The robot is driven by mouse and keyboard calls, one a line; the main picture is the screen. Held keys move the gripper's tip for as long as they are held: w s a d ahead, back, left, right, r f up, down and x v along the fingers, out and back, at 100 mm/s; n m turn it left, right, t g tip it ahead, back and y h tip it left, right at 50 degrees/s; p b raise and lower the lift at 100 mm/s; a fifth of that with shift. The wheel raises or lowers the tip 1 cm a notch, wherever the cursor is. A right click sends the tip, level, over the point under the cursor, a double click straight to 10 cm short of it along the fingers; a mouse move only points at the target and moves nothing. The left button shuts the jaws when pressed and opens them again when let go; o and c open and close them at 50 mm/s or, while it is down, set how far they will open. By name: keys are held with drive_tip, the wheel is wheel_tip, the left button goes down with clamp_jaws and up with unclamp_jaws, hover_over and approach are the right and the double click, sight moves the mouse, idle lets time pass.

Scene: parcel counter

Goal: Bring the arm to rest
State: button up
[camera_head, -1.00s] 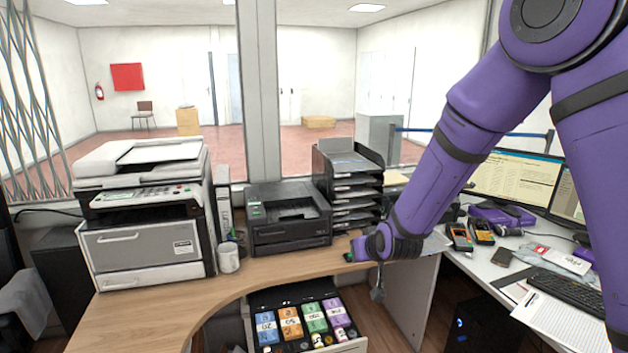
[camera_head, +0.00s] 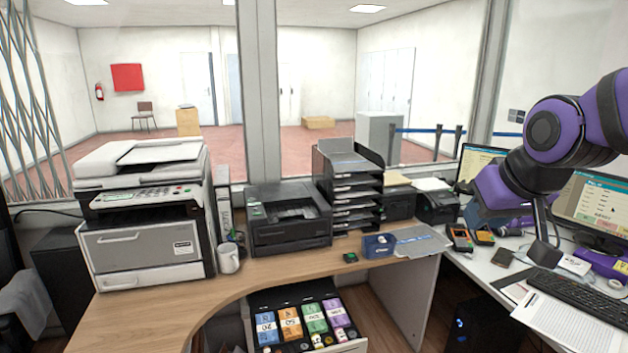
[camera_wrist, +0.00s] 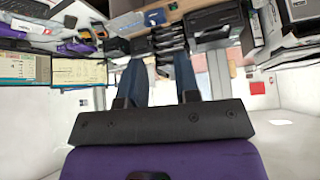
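My purple arm is folded back at the right of the head view, in front of the monitors. My gripper (camera_head: 543,245) is partly visible there, dark and pointing down above the right desk, but its opening cannot be judged from that side. In the wrist view my gripper (camera_wrist: 160,78) shows two dark fingers standing apart with nothing held between them. That view shows the room upside down.
An open cash drawer (camera_head: 348,347) with coloured notes juts out below the wooden counter (camera_head: 160,318). A printer (camera_head: 290,218), copier (camera_head: 145,245) and letter trays (camera_head: 348,190) stand at the back. The right desk holds monitors (camera_head: 590,207), a keyboard (camera_head: 568,297) and card terminals (camera_head: 461,238).

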drive_tip(key=s+d+r+m+g, duration=0.1)
drive_tip(key=s+d, duration=0.3)
drive_tip(key=s, duration=1)
drive_tip(key=shift+r+h, duration=0.4)
drive_tip(key=shift+r, duration=0.25)
